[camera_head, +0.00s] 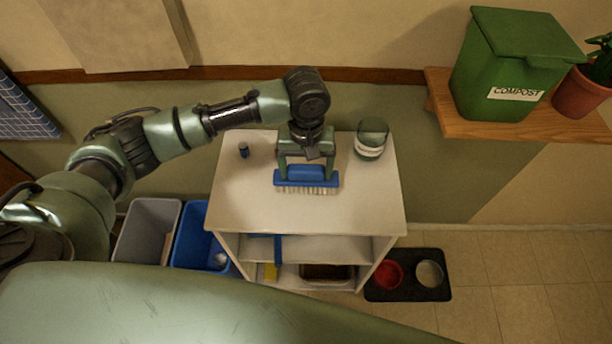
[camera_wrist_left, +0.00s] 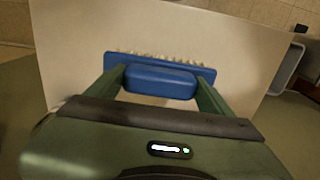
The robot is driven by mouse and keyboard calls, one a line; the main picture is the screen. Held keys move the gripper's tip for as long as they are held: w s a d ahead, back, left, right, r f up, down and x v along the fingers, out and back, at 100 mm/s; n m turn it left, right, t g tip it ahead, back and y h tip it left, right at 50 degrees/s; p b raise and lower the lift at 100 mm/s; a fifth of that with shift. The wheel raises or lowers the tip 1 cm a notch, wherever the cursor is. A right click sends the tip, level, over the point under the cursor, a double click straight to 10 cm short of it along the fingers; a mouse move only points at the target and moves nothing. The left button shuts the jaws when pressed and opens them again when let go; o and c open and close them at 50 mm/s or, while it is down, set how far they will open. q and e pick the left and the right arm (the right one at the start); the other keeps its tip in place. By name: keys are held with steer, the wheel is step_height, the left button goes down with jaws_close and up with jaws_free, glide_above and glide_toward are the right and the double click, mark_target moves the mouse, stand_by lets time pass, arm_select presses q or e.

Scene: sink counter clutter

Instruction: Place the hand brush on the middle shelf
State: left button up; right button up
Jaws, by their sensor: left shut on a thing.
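The blue hand brush (camera_head: 308,181) with pale bristles is over the white shelf unit's top, seen in the head view. My left gripper (camera_head: 306,172) is shut on it from above, one finger at each side of its blue handle block. The brush also shows between the fingers in the left wrist view (camera_wrist_left: 160,79), bristles pointing away. I cannot tell whether the bristles touch the top. The white shelf unit (camera_head: 300,215) has an open front; its middle shelf (camera_head: 325,249) is partly visible below the top, with a blue item at its left. My right gripper is not in view.
A small dark blue cylinder (camera_head: 243,150) and a glass jar (camera_head: 371,139) stand on the unit's top. Grey (camera_head: 147,230) and blue (camera_head: 205,238) bins stand left. A mat (camera_head: 408,289) with bowls lies right. A wooden wall shelf (camera_head: 440,108) holds a compost bin (camera_head: 512,65).

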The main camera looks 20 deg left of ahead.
mark_target(306, 179)
arm_select(q)
steer(key=shift+f, duration=2.05)
steer(key=shift+f, duration=0.1)
steer(key=o, duration=1.4)
steer(key=shift+c, duration=0.2)
